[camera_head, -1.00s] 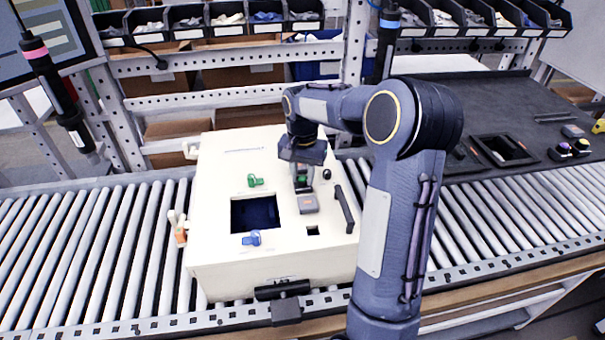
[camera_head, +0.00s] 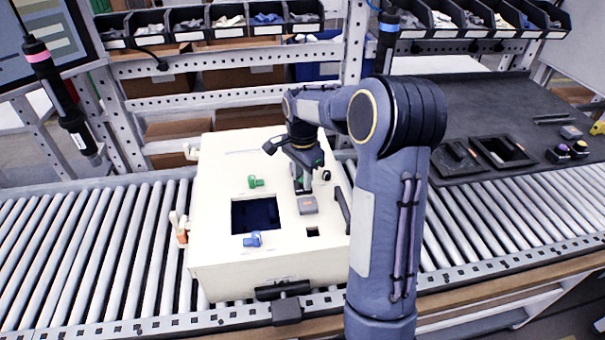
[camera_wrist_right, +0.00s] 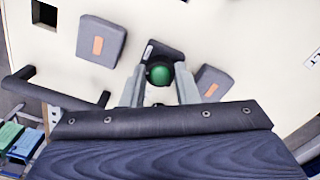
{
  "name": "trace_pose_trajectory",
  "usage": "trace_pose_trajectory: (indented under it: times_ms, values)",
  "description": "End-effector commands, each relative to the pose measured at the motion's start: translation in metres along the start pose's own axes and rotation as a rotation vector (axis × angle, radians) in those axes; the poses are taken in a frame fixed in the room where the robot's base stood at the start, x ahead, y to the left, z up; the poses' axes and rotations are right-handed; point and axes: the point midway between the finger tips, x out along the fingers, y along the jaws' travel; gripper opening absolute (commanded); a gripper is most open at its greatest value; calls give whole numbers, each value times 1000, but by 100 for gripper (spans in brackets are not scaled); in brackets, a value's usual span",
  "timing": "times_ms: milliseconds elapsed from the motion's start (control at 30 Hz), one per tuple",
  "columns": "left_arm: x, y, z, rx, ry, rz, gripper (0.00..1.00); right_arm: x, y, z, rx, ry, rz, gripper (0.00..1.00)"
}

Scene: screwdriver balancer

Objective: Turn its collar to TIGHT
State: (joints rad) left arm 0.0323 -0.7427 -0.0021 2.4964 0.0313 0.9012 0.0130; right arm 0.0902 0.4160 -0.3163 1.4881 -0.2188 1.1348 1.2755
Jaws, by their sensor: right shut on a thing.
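My right gripper (camera_head: 302,182) reaches down onto the top of the cream box (camera_head: 215,160). In the right wrist view, its two fingers (camera_wrist_right: 160,88) are shut on a round green knob (camera_wrist_right: 159,73), one finger on each side. The knob stands at a dark plate (camera_wrist_right: 165,50) with a small pale label. In the head view my gripper mostly hides the knob. I cannot read a TIGHT mark or tell the knob's setting. Two hanging tools show, one with a pink band (camera_head: 35,47) and one with a blue band (camera_head: 389,24). My left gripper is not in view.
Grey blocks with orange labels (camera_wrist_right: 101,42) (camera_wrist_right: 210,82) flank the knob. A dark bar handle (camera_wrist_right: 52,88) lies to the left in the wrist view. The box top also has a square opening (camera_head: 256,214), a green fitting (camera_head: 256,182) and a blue fitting (camera_head: 253,239).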

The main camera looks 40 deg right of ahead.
Motion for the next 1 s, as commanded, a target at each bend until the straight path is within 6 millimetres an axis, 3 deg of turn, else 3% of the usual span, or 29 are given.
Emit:
trace_pose_trajectory:
  times_ms: [600, 1000]
  values:
    - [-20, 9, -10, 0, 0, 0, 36, -3, -1, 0, 583, 1, -1, 5]
    - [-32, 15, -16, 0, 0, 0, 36, -2, -1, 0, 864, 1, -1, 5]
